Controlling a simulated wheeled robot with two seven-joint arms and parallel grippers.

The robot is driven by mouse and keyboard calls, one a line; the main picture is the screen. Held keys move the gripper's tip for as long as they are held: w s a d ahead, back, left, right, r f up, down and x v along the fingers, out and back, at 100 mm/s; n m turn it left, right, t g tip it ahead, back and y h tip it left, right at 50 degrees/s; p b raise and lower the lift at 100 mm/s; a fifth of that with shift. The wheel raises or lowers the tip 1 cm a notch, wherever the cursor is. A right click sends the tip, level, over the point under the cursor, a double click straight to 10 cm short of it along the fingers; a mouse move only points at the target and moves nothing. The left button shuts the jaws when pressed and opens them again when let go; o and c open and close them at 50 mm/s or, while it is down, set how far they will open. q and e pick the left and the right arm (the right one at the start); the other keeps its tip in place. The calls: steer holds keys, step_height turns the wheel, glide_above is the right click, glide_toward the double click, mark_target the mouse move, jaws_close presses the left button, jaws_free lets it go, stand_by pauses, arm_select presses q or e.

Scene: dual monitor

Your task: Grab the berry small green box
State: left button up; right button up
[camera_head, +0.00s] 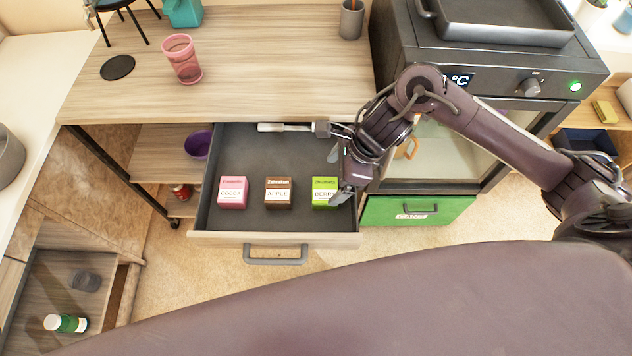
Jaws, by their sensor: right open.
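The small green berry box (322,190) stands in the open drawer (255,151), at the right end of a row of three small boxes. A brown apple box (278,192) is in the middle and a pink cocoa box (233,192) is at the left. My right gripper (340,196) is open, pointing down at the right side of the berry box. It covers part of that box's right edge. I cannot tell whether the fingers touch it. My left gripper is not in view.
A white-handled utensil (283,127) lies at the drawer's back. The drawer's front wall (275,239) has a grey handle. An oven (480,60) stands right of the wooden counter (260,60), above a green drawer front (415,210). The drawer floor before the boxes is clear.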

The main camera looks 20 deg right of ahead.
mark_target(326, 189)
steer(key=f, duration=0.1)
steer(key=a+f, duration=0.1)
steer(key=f+p, duration=0.1)
steer(key=shift+s+a, duration=0.25)
steer(key=shift+s, duration=0.05)
steer(key=shift+x, duration=1.15)
steer(key=shift+w+f, duration=0.2)
steer(key=c, duration=0.3)
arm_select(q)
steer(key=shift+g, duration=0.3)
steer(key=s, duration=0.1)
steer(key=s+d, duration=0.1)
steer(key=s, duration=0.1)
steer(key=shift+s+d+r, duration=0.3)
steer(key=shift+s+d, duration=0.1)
arm_select(e)
steer(key=c, duration=0.8)
